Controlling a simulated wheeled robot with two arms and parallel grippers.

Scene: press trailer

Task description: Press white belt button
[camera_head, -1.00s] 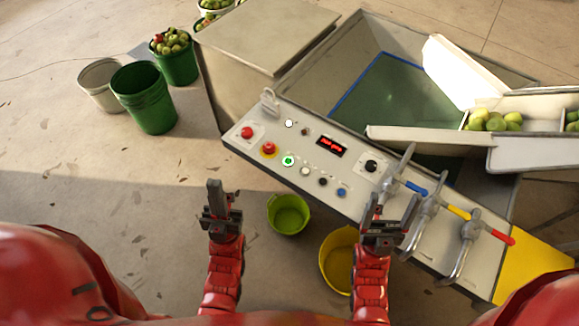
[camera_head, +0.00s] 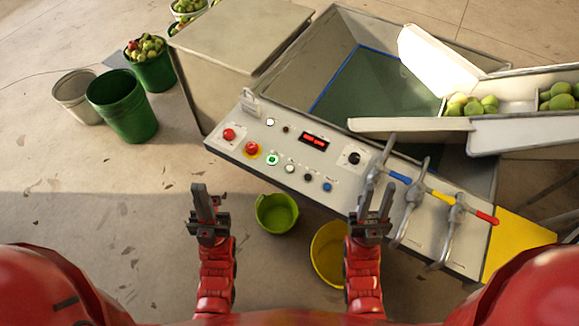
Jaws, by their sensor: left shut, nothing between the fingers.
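The grey control panel (camera_head: 345,178) slopes down to the right in front of me. It has two white buttons: one at the upper left (camera_head: 270,122) and one in the lower row (camera_head: 289,169), right of a lit green button (camera_head: 272,160). The labels are too small to read, so I cannot tell which is the belt button. My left gripper (camera_head: 204,190) is shut and empty, below and left of the panel, apart from it. My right gripper (camera_head: 376,190) is open and empty, at the panel's lower edge in the picture; I cannot tell whether it touches.
The panel also carries red buttons (camera_head: 229,134), a red display (camera_head: 314,141), a black knob (camera_head: 354,158) and levers with blue, yellow and red grips (camera_head: 486,217). A green bucket (camera_head: 277,213) and a yellow bucket (camera_head: 327,254) stand below it.

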